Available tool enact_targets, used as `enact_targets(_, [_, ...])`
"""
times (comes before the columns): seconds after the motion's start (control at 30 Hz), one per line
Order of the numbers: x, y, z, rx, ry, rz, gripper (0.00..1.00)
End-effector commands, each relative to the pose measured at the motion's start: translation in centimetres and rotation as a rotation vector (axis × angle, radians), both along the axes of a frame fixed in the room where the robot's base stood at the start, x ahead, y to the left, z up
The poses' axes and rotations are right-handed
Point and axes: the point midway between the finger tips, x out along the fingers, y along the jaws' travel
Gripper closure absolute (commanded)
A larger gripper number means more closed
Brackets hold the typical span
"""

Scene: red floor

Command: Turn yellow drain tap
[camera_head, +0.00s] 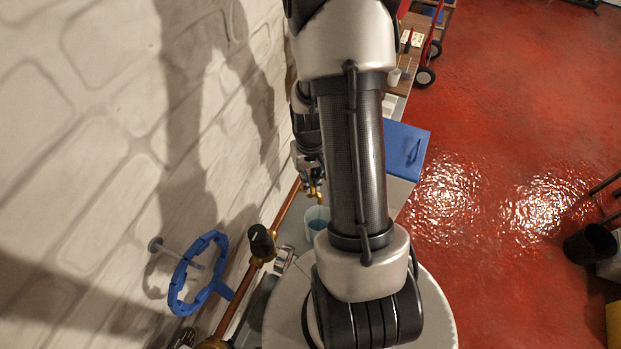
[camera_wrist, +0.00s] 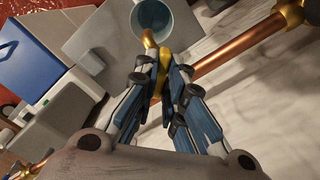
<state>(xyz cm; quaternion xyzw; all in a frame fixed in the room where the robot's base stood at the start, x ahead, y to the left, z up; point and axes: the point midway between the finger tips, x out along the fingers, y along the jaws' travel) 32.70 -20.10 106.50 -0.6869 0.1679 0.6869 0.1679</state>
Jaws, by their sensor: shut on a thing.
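The yellow drain tap (camera_wrist: 161,66) shows in the wrist view between the finger pads of my gripper (camera_wrist: 170,58). My gripper is shut on the tap's handle. The fingers hide much of the tap's body. Its brass spout (camera_wrist: 149,39) points toward a light blue cup (camera_wrist: 178,24). In the head view, my gripper (camera_head: 309,181) is at the brass tap (camera_head: 317,192), beside the wall and just above the cup (camera_head: 316,217). The tap is small there and partly covered by my gripper.
A copper pipe (camera_head: 285,207) runs along the white brick wall (camera_head: 90,130). A blue handwheel (camera_head: 186,281) and a black knob (camera_head: 262,242) are nearer. The red floor (camera_head: 500,110) is largely open at right.

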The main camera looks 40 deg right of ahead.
Motion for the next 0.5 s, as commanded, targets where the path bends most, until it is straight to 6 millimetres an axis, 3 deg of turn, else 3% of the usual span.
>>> enact_targets(0.5, [0.04, -0.02, -0.03, 0.000, -0.001, -0.070, 1.00])
